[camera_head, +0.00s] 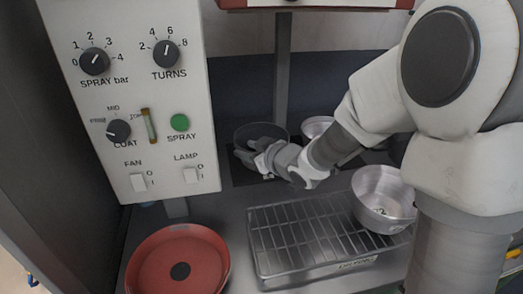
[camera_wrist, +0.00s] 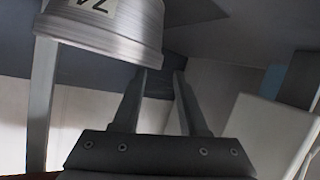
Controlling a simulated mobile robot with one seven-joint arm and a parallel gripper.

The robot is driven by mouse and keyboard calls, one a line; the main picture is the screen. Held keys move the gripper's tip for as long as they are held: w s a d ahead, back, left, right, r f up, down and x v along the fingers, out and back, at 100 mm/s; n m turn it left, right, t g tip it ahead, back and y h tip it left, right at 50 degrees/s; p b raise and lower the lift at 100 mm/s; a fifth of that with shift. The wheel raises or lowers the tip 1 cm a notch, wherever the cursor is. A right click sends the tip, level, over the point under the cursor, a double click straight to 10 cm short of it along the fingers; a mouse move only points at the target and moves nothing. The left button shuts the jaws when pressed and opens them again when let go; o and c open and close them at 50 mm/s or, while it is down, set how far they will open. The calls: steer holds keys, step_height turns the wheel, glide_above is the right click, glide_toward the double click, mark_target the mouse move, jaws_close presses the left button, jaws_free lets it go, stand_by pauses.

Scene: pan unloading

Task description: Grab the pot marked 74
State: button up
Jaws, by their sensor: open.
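In the wrist view a brushed-silver pot (camera_wrist: 105,35) stands at the upper left, with a white label that appears to read 74, seen upside down. My gripper (camera_wrist: 160,78) is open, its two dark fingers apart with nothing between them. The pot's lower edge in the picture lies close to the left fingertip; I cannot tell whether they touch. A silver pot (camera_head: 316,125) is partly hidden behind my arm. I cannot tell which pot bears the label there.
A wire rack tray (camera_head: 283,268) stands in front, with another silver pot (camera_head: 382,190) at its right end. A red round pan (camera_head: 178,262) lies at the front left. A control panel (camera_head: 130,90) with knobs rises at the left. A grey post (camera_head: 284,70) stands behind.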

mark_target(241, 148)
steer(key=x, duration=0.4)
steer(key=shift+w+f+b, duration=0.2)
steer(key=shift+w+b, duration=0.05)
steer(key=shift+b, duration=0.1)
jaws_close()
steer(key=shift+d, duration=0.1)
stand_by(1.0)
